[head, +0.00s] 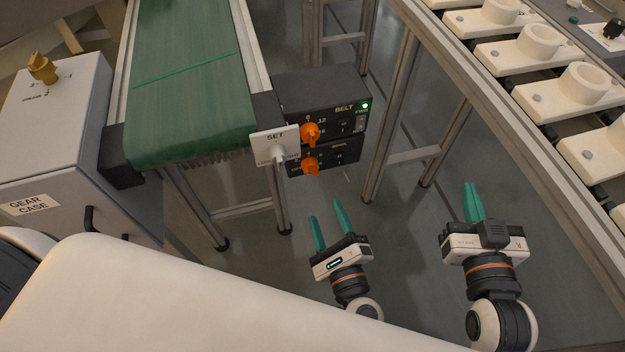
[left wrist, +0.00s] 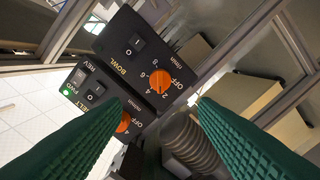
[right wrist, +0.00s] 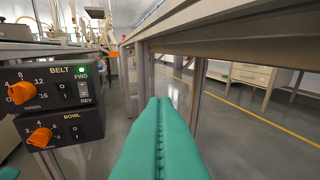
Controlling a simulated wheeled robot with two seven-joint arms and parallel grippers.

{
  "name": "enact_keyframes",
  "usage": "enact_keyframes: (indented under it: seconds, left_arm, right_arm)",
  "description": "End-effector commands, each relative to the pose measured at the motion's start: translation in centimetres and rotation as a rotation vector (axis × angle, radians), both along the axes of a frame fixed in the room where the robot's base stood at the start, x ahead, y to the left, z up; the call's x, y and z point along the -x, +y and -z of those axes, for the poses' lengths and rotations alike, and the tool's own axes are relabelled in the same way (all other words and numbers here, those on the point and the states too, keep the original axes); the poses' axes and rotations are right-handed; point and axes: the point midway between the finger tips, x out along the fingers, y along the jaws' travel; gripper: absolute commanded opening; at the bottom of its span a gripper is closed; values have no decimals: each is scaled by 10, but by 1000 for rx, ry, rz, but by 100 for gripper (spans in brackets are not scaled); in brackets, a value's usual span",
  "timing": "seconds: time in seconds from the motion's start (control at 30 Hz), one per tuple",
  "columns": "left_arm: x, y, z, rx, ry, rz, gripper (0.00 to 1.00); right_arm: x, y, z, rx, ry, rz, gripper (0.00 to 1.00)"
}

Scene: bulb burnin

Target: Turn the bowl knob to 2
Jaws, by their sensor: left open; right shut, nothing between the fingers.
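The bowl control box (left wrist: 135,50) is black, with an orange bowl knob (left wrist: 160,83), a number dial and an OFF mark. In the head view this knob (head: 311,166) is on the lower box, and it also shows in the right wrist view (right wrist: 40,138). I cannot tell for sure which mark it points to. My left gripper (head: 328,222) is open and empty, below and in front of the boxes. In the left wrist view its green fingers are apart, with the knob beyond them, untouched. My right gripper (head: 474,202) is shut and empty, farther right.
The belt box (head: 335,105), with its own orange knob (head: 310,134) and a lit green light, sits directly above the bowl box. A white SET lever plate (head: 275,145) is just left. The green conveyor (head: 185,80) and gear case (head: 50,120) stand left. Metal legs (head: 392,115) stand right.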

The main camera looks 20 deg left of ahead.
Motion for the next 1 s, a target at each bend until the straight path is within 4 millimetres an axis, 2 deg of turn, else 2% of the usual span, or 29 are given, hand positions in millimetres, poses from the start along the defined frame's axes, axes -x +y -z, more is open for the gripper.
enact_keyframes:
  seconds: [0.3,0.5,0.7,1.0]
  left_arm:
    - [-51,35,1,0,-3,-1,54]
    - [-78,53,1,0,-1,1,54]
    - [-91,62,0,2,1,1,54]
    - [-92,63,0,2,1,2,54]
  right_arm:
    - [-3,7,-34,-59,-226,-15,0]
    - [0,9,-55,-95,-363,-22,0]
    - [3,10,-67,-114,-431,-26,0]
    - [4,10,-69,-116,-441,-26,0]
